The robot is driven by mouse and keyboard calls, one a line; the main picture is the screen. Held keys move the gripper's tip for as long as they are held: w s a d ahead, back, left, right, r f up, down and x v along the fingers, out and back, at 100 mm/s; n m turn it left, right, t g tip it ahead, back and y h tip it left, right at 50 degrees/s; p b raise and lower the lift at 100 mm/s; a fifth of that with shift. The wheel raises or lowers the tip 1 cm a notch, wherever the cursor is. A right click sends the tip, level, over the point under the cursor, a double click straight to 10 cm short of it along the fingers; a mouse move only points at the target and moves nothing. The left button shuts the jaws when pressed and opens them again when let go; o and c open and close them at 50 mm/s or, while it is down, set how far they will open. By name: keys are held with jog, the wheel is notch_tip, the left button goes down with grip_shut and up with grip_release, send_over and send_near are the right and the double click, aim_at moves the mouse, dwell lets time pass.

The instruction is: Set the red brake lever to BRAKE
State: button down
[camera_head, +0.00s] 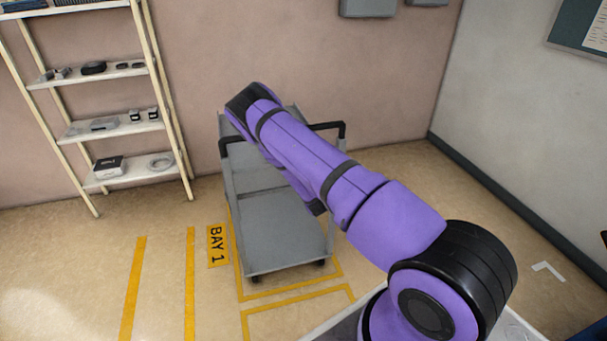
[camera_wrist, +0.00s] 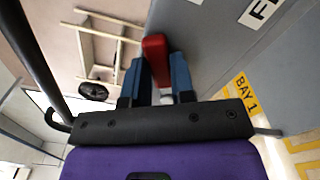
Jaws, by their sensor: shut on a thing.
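The red brake lever (camera_wrist: 155,48) shows in the wrist view against the grey cart (camera_wrist: 215,55). My gripper (camera_wrist: 160,68) has its two blue fingers on either side of the lever, shut on it. A white label (camera_wrist: 262,10) with a black letter, partly cut off, is on the grey surface right of the lever. In the head view the grey cart (camera_head: 285,235) stands below my purple arm, which hides the lever and my gripper.
The cart has black handles (camera_head: 327,127) at its top. A yellow BAY 1 floor sign (camera_head: 217,246) and yellow floor lines lie beside it. A shelf rack (camera_head: 128,128) stands at the left wall. Floor to the right is mostly clear.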

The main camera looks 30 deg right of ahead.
jog(key=shift+a+r, duration=0.1)
dwell(0.5)
jog(key=c, duration=1)
grip_release()
jog(key=shift+o, duration=0.2)
jog(key=v, duration=1)
jog(key=shift+s, duration=0.4)
jog(key=shift+a, duration=0.1)
